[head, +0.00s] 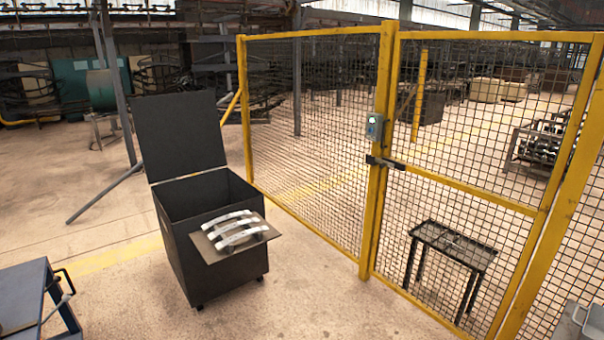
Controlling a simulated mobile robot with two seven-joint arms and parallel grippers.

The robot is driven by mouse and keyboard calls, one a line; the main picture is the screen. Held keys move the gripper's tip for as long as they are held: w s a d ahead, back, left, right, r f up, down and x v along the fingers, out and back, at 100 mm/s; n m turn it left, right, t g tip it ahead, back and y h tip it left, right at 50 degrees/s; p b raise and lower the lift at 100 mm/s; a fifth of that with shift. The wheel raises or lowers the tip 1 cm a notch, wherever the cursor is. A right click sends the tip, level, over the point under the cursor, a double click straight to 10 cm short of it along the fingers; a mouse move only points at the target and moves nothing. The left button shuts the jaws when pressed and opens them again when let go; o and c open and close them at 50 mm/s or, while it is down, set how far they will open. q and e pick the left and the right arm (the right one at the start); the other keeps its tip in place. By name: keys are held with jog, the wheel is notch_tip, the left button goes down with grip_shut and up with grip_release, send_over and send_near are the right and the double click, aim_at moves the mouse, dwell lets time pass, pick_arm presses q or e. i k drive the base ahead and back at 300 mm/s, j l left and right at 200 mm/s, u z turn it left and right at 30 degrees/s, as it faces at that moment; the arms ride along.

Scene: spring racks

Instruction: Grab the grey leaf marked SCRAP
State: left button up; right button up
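Several curved light-grey metal leaves (236,230) lie side by side on a small flat shelf (205,250) at the front of a dark open bin. They look like spring leaves. No SCRAP marking is legible on any of them at this size, so I cannot tell which one is marked. Neither of my grippers is in view.
The dark bin (185,265) stands on casters with its lid (178,130) raised. A yellow-framed mesh fence (378,190) with a closed-looking gate stands behind and right. A dark table (452,243) is beyond the mesh. A blue cart (35,295) is at lower left. Floor in front is clear.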

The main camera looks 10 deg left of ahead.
aim_at(215, 233)
jog(key=i+u, duration=0.25)
jog(key=i, duration=0.55)
jog(key=i+l+u, duration=0.1)
jog(key=i+u, duration=0.2)
jog(key=i, duration=0.45)
jog(key=i+u, duration=0.25)
jog(key=i, duration=0.2)
jog(key=i+l+u, duration=0.1)
jog(key=i+u, duration=0.2)
jog(key=i+l+u, duration=0.25)
jog(key=i, duration=0.25)
